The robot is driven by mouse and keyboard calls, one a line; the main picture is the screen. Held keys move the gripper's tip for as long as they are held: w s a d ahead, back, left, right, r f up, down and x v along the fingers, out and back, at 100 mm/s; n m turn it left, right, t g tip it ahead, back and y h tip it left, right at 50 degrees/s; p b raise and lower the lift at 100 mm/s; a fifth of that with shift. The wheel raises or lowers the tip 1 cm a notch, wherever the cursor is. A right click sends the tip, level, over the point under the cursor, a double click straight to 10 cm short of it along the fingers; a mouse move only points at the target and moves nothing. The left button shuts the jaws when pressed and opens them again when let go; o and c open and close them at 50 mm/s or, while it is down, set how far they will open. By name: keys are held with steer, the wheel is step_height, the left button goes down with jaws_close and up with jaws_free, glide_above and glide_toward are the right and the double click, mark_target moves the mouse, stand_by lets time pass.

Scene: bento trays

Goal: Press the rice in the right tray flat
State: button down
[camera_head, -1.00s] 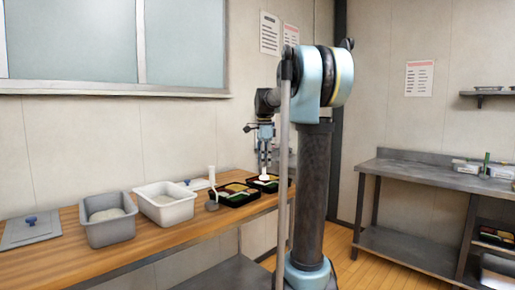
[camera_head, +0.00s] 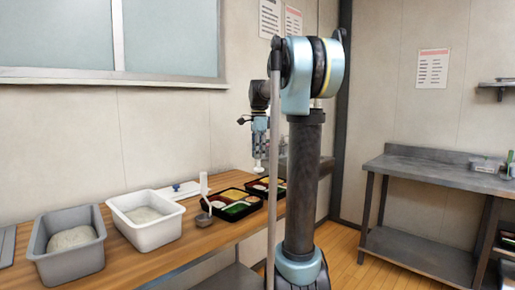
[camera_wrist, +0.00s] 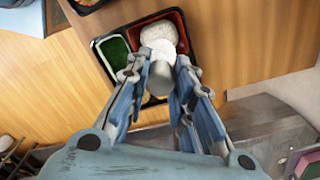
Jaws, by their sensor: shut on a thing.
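My gripper (camera_head: 258,146) is shut on a pale press (camera_head: 258,166) and holds it upright above the right tray (camera_head: 261,186), with a gap below. In the wrist view my gripper (camera_wrist: 160,66) has its fingers on both sides of the grey handle, and the press's white round foot (camera_wrist: 165,48) points away. The right tray is black with red inside (camera_wrist: 183,28) and a green compartment (camera_wrist: 113,53). The rice (camera_wrist: 157,32) is an oval pale patch, partly hidden behind the foot. I cannot tell how flat it is.
The left tray (camera_head: 217,211) stands close beside the right one. A ladle with a white handle (camera_head: 204,184) stands at its left. A white tub (camera_head: 160,232) and a grey tub (camera_head: 85,265), both holding rice, stand further left. A wall is close behind the counter (camera_head: 195,248).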

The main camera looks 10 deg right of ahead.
mark_target(259, 168)
steer(key=shift+r+m, duration=1.1)
steer(key=shift+r, duration=0.25)
steer(key=shift+f, duration=2.75)
steer(key=shift+f, duration=2.65)
steer(key=shift+s, duration=0.1)
steer(key=shift+f, duration=0.15)
stand_by(1.0)
